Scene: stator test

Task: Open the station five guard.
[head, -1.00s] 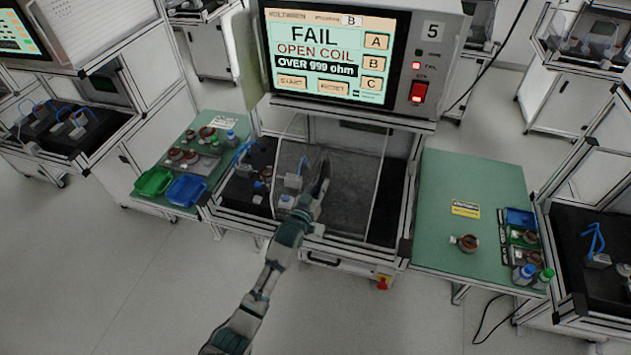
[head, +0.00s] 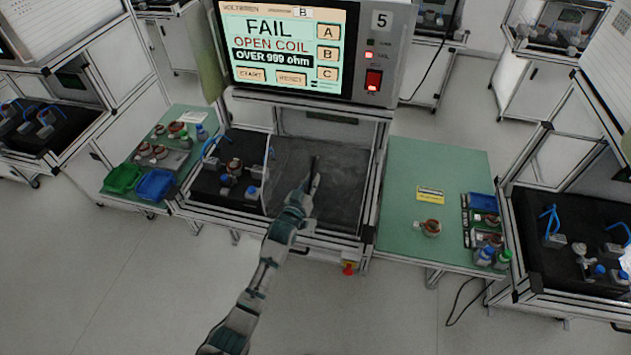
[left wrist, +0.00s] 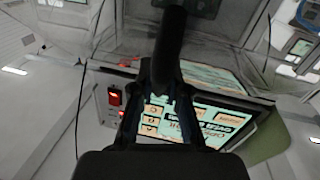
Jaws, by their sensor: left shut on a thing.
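Station five (head: 381,20) stands in front of me, with the number 5 on its head and a screen (head: 285,45) reading FAIL, OPEN COIL. Its see-through guard (head: 345,165) covers the right part of the bay. The left part of the bay, a black mat (head: 205,188) with a copper coil and small parts, lies uncovered. My left gripper (head: 311,183) is at the front of the guard and is shut on its dark upright handle (head: 316,168). The left wrist view shows the handle (left wrist: 171,45) between the fingers (left wrist: 168,95). My right gripper is not in view.
A green side table (head: 410,170) with a coil, yellow label and parts stands to the right. Another green table (head: 190,115) with green and blue bins is at left. Neighbouring stations flank both sides. The floor (head: 130,265) in front is clear.

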